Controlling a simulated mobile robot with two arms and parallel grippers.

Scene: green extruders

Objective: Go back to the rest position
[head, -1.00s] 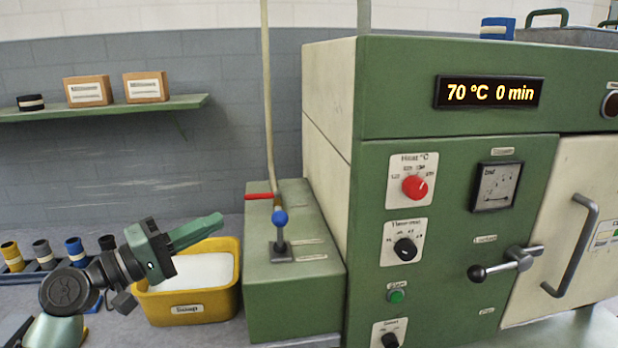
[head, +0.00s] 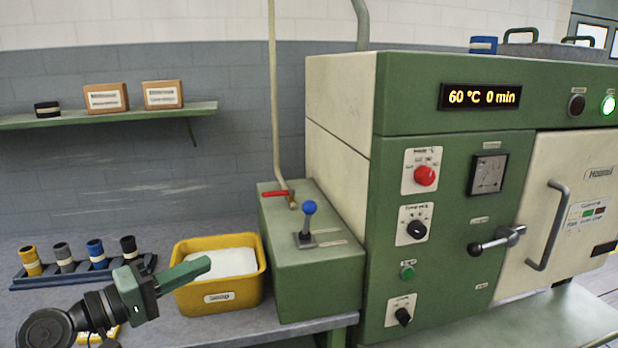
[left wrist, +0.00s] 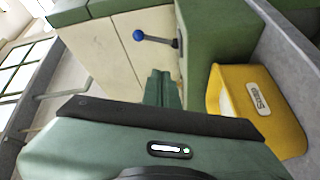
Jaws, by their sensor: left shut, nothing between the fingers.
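My left gripper (head: 185,275) is at the lower left in the head view, in front of the yellow bin (head: 222,296). Its green fingers are shut with nothing between them. In the left wrist view the shut fingers (left wrist: 161,90) point toward the green machine, with the yellow bin (left wrist: 262,105) to their right. My right gripper shows in neither view.
A green box (head: 310,270) with a blue-knobbed lever (head: 309,208) stands beside the oven (head: 450,200), whose door (head: 575,200) is closed and display reads 60 °C 0 min. A rack (head: 75,275) holds several coloured cylinders. A shelf (head: 110,115) carries two boxes.

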